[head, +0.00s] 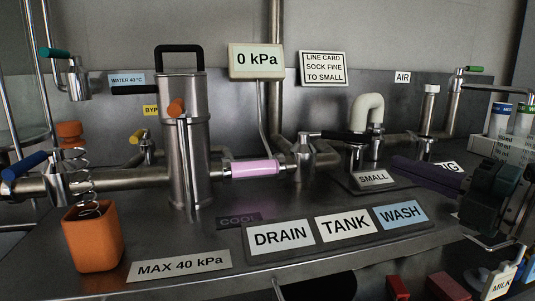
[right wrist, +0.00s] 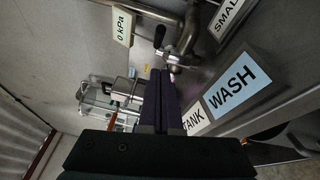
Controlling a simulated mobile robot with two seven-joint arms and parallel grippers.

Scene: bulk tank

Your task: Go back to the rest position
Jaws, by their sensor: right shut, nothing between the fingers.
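My right gripper (head: 402,165) reaches in from the right in the head view, above the right part of the steel bench. Its dark purple fingers are together with nothing between them. They point left toward the SMALL label (head: 373,178) and the steel fitting with the black handle (head: 345,136), apart from both as far as I can tell. In the right wrist view the closed fingers (right wrist: 156,78) stand in the middle, with the WASH label (right wrist: 231,88) to their right. My left gripper is in neither view.
The steel bench (head: 340,258) carries a filter housing (head: 185,145), a pink sight tube (head: 255,168), an orange cup (head: 92,238) and DRAIN, TANK and WASH labels. A gauge (head: 256,60) reads 0 kPa. A bottle rack (head: 512,150) stands right.

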